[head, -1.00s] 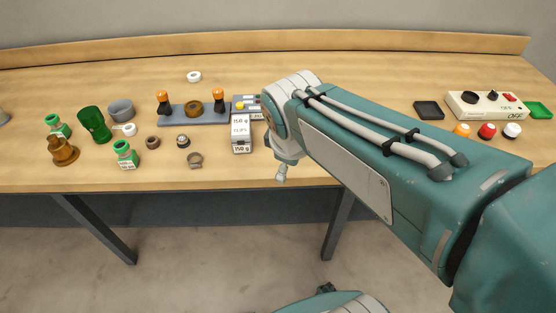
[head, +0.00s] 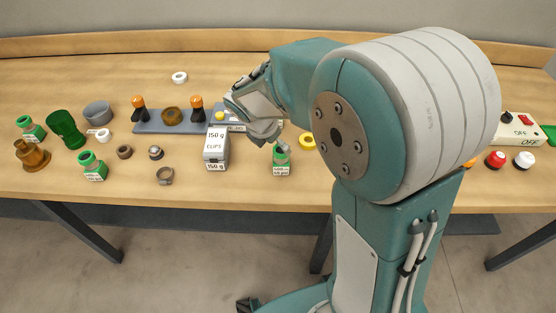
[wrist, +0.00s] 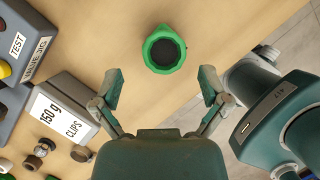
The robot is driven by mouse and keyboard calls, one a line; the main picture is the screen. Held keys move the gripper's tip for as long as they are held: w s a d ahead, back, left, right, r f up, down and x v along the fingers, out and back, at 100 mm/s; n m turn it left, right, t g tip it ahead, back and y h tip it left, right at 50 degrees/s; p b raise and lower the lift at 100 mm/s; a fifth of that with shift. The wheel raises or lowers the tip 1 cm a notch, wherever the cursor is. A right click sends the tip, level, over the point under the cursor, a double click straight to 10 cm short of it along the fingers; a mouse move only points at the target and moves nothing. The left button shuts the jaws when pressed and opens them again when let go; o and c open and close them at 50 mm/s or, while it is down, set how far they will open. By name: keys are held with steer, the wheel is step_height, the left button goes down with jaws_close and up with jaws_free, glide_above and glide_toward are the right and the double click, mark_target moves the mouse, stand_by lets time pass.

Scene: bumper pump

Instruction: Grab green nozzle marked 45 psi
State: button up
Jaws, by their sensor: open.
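A small green nozzle with a white label (head: 281,164) stands on the table just right of the clips box; its label is too small to read. In the wrist view I see its green rim and dark top from above (wrist: 164,50), centred beyond my open fingers. My gripper (wrist: 160,88) is open and empty, its fingertips apart on either side of bare table short of the nozzle. In the head view my gripper (head: 268,130) is above and left of that nozzle. Two similar labelled green nozzles stand at the left, one in front (head: 92,167) and one farther back (head: 31,129).
The grey clips box (head: 216,148) stands close left of the nozzle, with the grey jig base (head: 150,127) behind it. A yellow ring (head: 307,141) lies to the right. A dark green cup (head: 66,130) is far left. The table's front edge is close.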

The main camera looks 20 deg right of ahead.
mark_target(279, 149)
steer(key=x, duration=0.5)
steer(key=shift+s+d+r, duration=0.15)
steer(key=shift+d, duration=0.25)
steer(key=shift+f, duration=0.45)
steer(key=shift+a, duration=0.3)
steer(key=shift+d, duration=0.2)
jaws_close()
